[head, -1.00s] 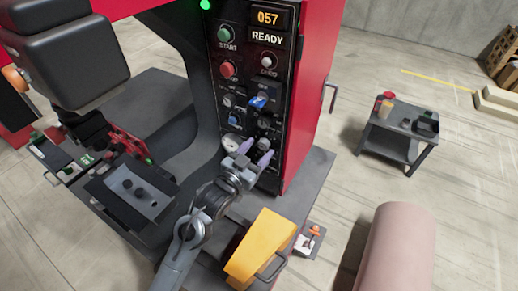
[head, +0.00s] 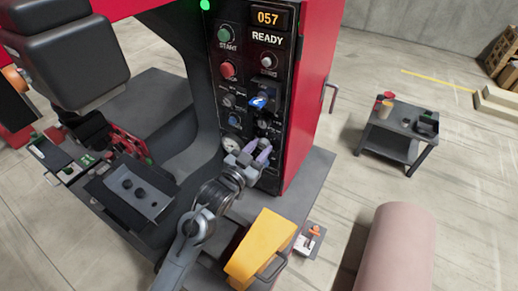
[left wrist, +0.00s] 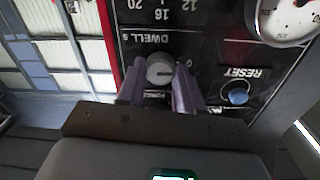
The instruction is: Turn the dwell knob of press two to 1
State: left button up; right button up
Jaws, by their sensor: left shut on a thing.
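The dwell knob (left wrist: 160,70) is a small grey round knob under an upside-down DWELL label in the left wrist view. My left gripper (left wrist: 158,92) is shut on it, with one finger on each side. I cannot read which number the knob points to. In the head view my left gripper (head: 250,152) is at the lower part of the black control panel (head: 243,62), and its fingers hide the knob. My right gripper is not in view.
A blue RESET button (left wrist: 236,95) and a white gauge (left wrist: 286,18) are close to the gripper on the panel.

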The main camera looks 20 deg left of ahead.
pick_arm(q)
jog(key=m+p, duration=0.2)
jog(key=m, duration=0.1)
jog(key=shift+r+m+p, duration=0.15)
jog(key=shift+m+p, duration=0.2)
jog(key=shift+m, duration=0.05)
jog(key=m+p, duration=0.1)
jog(key=m, duration=0.2)
jog(key=shift+m+p, duration=0.3)
jog(key=shift+p, duration=0.1)
jog(key=shift+m, duration=0.5)
jog(key=shift+d, duration=0.1)
jog(key=o, duration=1)
jog(key=shift+o, duration=0.2)
jog(key=shift+s, duration=0.15)
